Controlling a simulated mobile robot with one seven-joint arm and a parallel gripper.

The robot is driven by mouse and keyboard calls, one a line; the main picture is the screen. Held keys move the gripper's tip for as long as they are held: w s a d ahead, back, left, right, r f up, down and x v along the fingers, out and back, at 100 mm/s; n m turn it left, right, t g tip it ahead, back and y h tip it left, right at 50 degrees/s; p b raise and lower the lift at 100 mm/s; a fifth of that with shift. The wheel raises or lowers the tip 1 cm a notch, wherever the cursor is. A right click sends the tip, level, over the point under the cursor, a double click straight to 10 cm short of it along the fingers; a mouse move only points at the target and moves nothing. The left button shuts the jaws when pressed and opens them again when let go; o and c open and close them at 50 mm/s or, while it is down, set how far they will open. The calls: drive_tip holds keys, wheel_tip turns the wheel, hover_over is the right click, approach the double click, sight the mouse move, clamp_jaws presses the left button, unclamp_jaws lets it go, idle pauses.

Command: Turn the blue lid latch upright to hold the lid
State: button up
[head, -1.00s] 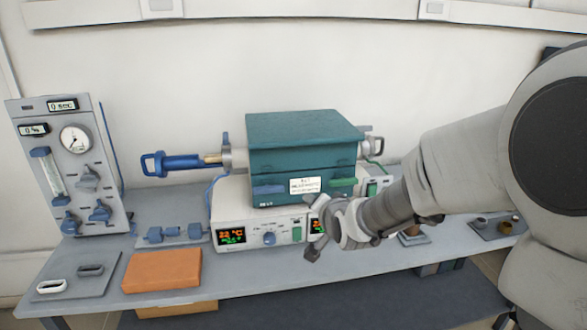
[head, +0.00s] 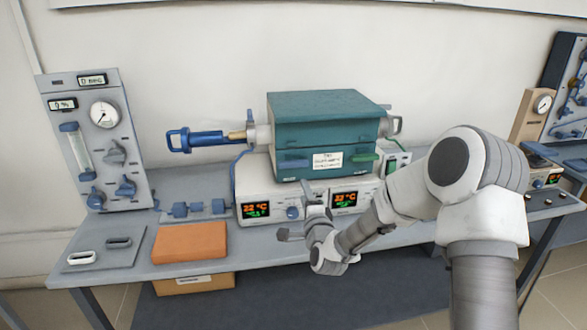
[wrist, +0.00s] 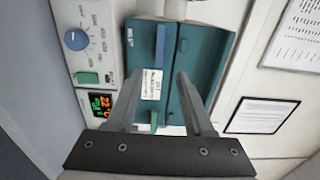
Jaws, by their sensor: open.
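The teal furnace (head: 322,135) stands on a white controller, with its lid (head: 325,105) down. The blue lid latch (head: 294,164) lies horizontal on the left of the furnace front, below the lid seam. In the wrist view, which is turned sideways, the blue latch (wrist: 160,45) appears as an upright bar beyond the fingertips. My gripper (head: 293,208) is open and empty, in front of and below the latch, apart from it. In the wrist view my gripper (wrist: 158,73) has its two fingers spread, facing the furnace front around the label area.
A green latch (head: 363,157) lies horizontal on the furnace's right front, beside a white label (head: 328,161). A blue-handled rod (head: 200,140) sticks out left. An orange block (head: 190,243) and a gas panel (head: 98,140) stand left on the bench.

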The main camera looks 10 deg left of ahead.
sight(294, 166)
drive_tip(key=x, duration=1.5)
drive_tip(key=shift+w+a, duration=0.1)
drive_tip(key=shift+w, duration=0.05)
drive_tip(key=shift+c, duration=0.3)
clamp_jaws()
